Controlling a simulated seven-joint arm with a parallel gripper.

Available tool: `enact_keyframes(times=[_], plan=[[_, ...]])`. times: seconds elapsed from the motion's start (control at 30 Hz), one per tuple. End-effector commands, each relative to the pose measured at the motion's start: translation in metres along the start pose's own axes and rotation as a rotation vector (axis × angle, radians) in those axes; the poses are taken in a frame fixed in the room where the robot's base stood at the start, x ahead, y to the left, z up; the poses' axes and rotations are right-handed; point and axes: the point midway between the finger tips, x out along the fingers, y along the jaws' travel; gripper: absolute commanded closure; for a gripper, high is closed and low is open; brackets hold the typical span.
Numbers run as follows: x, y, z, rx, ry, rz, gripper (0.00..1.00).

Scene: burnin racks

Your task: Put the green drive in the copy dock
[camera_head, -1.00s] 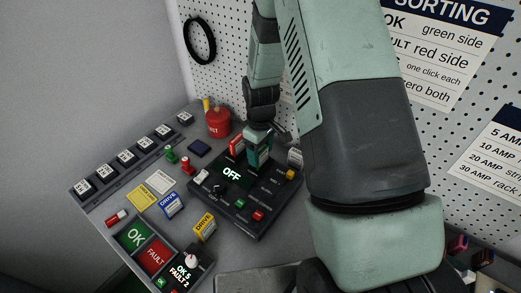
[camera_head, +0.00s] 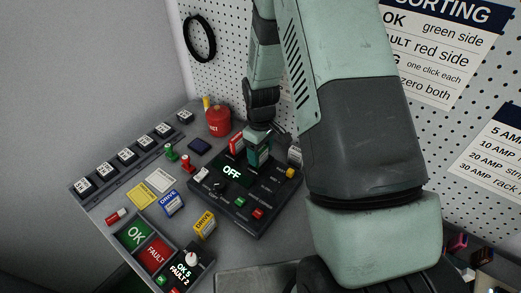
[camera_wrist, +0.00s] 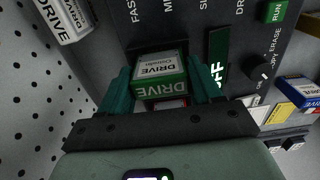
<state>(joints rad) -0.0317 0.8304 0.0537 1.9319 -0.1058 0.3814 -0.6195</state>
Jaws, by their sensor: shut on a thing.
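The green drive (camera_wrist: 160,80) with a white label sits between the two teal fingers of my gripper (camera_wrist: 160,88) in the wrist view. My gripper is shut on it. In the head view my gripper (camera_head: 258,158) is over the back part of the black copy dock (camera_head: 238,222), and the green drive cannot be made out clearly there. The dock's panel also shows in the wrist view (camera_wrist: 225,15), with a display reading OFF. The drive's lower end is hidden, so I cannot tell whether it is seated in a slot.
A red drive (camera_head: 236,145) stands just left of my gripper, and a white drive (camera_head: 295,155) stands to its right. A red canister (camera_head: 218,121) stands behind.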

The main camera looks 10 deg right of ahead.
Motion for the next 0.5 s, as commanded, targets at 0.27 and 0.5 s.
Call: enact_keyframes(times=[0.27,0.5], plan=[[0.0022,0.0001,-0.0001,0.000,0.000,0.000,0.69],[0.0040,0.0001,-0.0001,0.000,0.000,0.000,0.35]])
